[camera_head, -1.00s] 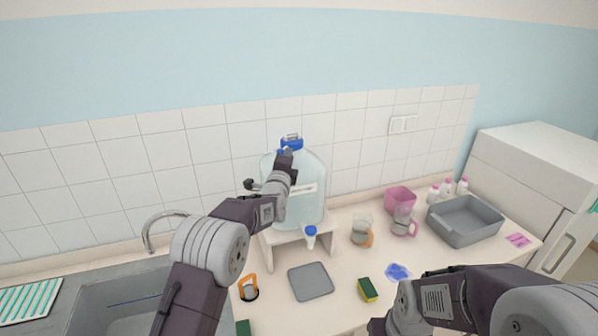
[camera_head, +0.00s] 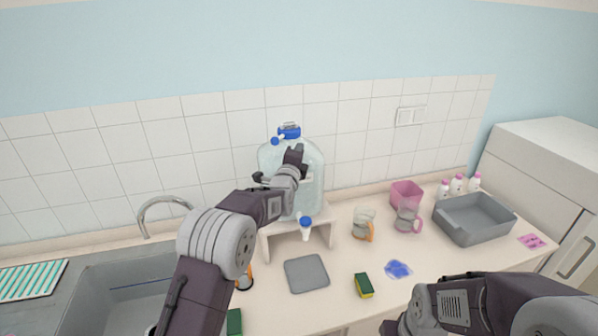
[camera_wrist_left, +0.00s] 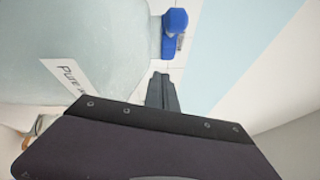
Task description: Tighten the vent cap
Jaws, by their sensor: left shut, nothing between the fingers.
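A large clear water bottle (camera_head: 311,178) stands on a white stand against the tiled wall. It has a blue cap (camera_head: 289,131) on top, with a smaller blue piece (camera_head: 275,141) at its left that may be the vent cap. My left gripper (camera_head: 294,150) is shut and empty, in front of the bottle's upper part and just below the blue cap. In the left wrist view the closed fingers (camera_wrist_left: 163,90) point toward the blue cap (camera_wrist_left: 175,22), with a visible gap between them. The right gripper's fingers are out of view at the bottom edge.
On the counter are a grey mat (camera_head: 306,273), a sponge (camera_head: 363,285), a blue cloth (camera_head: 398,269), jugs (camera_head: 363,225), a pink container (camera_head: 405,194) and a grey basin (camera_head: 476,220). The sink (camera_head: 110,285) is left.

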